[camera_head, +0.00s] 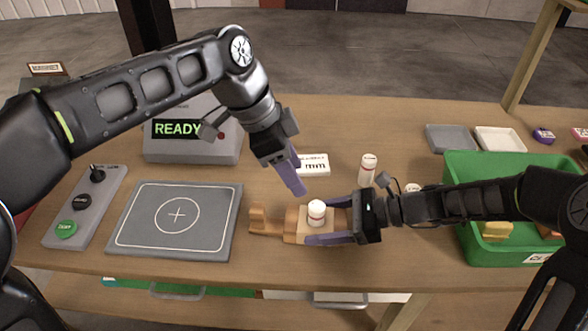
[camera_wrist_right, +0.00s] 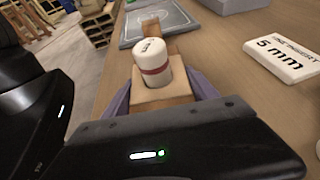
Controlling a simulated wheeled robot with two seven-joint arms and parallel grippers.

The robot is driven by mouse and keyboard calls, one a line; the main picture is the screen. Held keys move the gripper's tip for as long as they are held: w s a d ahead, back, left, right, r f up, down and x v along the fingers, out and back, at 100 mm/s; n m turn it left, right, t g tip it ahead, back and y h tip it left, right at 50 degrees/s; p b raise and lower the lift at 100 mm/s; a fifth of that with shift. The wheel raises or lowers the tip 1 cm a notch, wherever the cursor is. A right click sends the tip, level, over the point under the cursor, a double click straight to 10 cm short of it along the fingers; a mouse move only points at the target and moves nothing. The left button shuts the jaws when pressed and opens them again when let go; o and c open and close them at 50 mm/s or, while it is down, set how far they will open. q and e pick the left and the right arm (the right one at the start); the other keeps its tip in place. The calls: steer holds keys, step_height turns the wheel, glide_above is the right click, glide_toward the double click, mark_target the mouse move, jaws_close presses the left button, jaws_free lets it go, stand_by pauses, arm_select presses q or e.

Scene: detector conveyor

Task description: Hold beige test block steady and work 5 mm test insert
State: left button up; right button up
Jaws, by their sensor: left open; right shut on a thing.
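The beige test block (camera_head: 293,229) lies on the table to the right of the square pad, and also shows in the right wrist view (camera_wrist_right: 158,97). A white cylindrical insert with a red band (camera_head: 316,210) stands upright in its top, seen also in the right wrist view (camera_wrist_right: 152,66). I cannot read its size. My right gripper (camera_head: 314,222) is shut on the block, one finger on each side. My left gripper (camera_head: 293,180) is open and empty, above and behind the block, apart from the insert.
A white "5 mm" label (camera_wrist_right: 285,58) lies behind the block. Another white cylinder (camera_head: 367,172) stands behind my right gripper. The grey square pad (camera_head: 140,231), button panel (camera_head: 91,190) and READY box (camera_head: 190,151) are on the left; a green bin (camera_head: 470,166) is on the right.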

steer(key=o, duration=1.7)
steer(key=shift+d, duration=0.1)
steer(key=v, duration=1.1)
steer(key=shift+d+r, duration=0.25)
steer(key=shift+d, duration=0.1)
steer(key=shift+s, duration=0.15)
